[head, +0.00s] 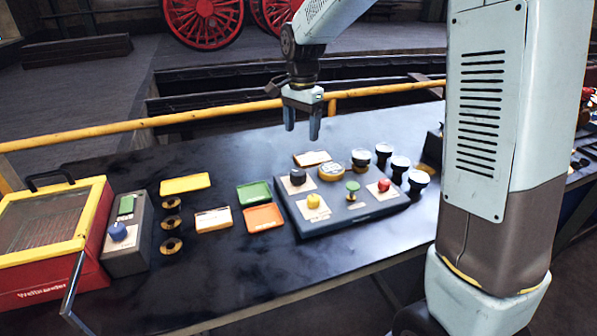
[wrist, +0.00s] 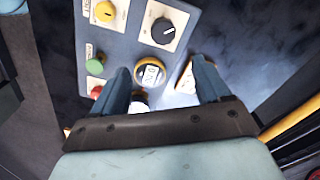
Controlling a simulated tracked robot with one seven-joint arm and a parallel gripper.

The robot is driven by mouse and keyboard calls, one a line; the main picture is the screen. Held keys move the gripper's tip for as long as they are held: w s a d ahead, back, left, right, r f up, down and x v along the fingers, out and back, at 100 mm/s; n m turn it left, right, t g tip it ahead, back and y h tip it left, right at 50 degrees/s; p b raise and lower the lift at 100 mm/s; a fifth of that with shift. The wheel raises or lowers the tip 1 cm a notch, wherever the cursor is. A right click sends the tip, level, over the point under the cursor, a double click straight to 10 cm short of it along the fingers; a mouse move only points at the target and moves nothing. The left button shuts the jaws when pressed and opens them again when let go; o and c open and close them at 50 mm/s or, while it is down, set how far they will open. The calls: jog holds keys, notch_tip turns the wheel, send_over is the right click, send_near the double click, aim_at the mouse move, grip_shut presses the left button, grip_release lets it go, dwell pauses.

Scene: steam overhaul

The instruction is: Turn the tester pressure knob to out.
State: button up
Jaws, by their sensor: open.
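A grey control panel (head: 350,222) lies on the dark bench. It carries a black knob (head: 297,176), a yellow knob (head: 313,201), a green knob (head: 352,187) and a red knob (head: 384,185). The labels are too small to read, so I cannot tell which is the pressure knob. My gripper (head: 302,129) is open and empty, pointing down above the panel's far side. In the wrist view, the black knob (wrist: 163,31) has a white pointer line and sits beyond the fingertips. A round dial (wrist: 150,73) shows between the fingers.
A small grey box with a blue knob (head: 118,231) stands at the left, beside a red case with a yellow-framed lid (head: 50,262). Green (head: 254,193) and orange (head: 263,218) trays lie left of the panel. Several dark-topped round pieces stand right. A yellow rail (head: 230,108) runs behind the bench.

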aim_at(299, 171)
jog(key=f, duration=1.4)
jog(key=shift+w+a+f, duration=0.3)
jog(key=shift+a+f, duration=0.05)
jog(key=shift+a, duration=0.05)
jog(key=c, duration=1)
jog(key=shift+c, duration=0.2)
